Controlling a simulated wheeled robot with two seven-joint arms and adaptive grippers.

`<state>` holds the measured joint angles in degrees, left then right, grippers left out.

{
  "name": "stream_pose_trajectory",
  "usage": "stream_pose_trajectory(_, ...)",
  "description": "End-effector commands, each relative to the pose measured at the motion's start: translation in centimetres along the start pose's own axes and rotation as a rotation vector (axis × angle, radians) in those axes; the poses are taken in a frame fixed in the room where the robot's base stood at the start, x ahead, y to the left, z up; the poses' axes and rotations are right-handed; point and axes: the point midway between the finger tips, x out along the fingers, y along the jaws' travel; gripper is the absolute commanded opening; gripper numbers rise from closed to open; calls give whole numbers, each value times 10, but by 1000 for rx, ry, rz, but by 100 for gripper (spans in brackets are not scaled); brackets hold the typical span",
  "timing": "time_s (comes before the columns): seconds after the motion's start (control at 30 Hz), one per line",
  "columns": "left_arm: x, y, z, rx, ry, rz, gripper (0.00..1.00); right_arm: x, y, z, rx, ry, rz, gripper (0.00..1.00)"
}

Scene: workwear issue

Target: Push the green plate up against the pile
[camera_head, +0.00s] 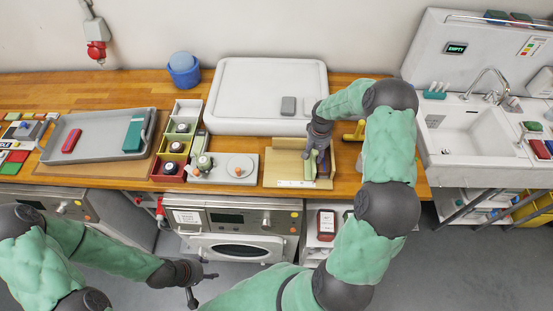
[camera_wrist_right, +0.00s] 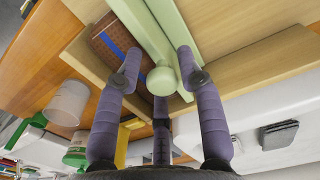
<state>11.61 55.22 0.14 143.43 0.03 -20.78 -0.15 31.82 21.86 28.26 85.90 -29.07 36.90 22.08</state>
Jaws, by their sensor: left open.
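The light green plate (camera_wrist_right: 150,35) with its round knob (camera_wrist_right: 162,80) lies in a shallow wooden tray (camera_head: 274,170). In the head view, part of the green plate (camera_head: 309,168) shows under my right gripper (camera_head: 314,154). In the wrist view, the fingers of my right gripper (camera_wrist_right: 160,75) stand apart on either side of the knob, with visible gaps. The pile seems to be the brown block with a blue stripe (camera_wrist_right: 110,45), close beside the plate's left side; whether they touch is unclear. My left gripper (camera_head: 207,283) is open and empty, in front of the bench.
A white plate with small parts (camera_head: 240,178) is left of the tray. A large white lid-like box (camera_head: 250,85) stands behind. Something yellow (camera_head: 350,137) is right of the tray, near my right arm. The sink (camera_head: 465,135) is further right, a grey tray (camera_head: 100,150) further left.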

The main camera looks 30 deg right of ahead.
Motion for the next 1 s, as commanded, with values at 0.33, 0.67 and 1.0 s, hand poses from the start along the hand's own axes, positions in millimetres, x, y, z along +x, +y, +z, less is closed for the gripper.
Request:
stream_pose_trajectory(0.33,-1,0,0,0,0,0,55,-2,0,-1,0,3,0,43)
stream_pose_trajectory(0.67,-13,5,0,0,0,0,55,-28,0,-2,0,5,0,43)
stream_pose_trajectory(1.0,-27,10,1,0,0,0,55,-56,0,-2,0,5,-1,43)
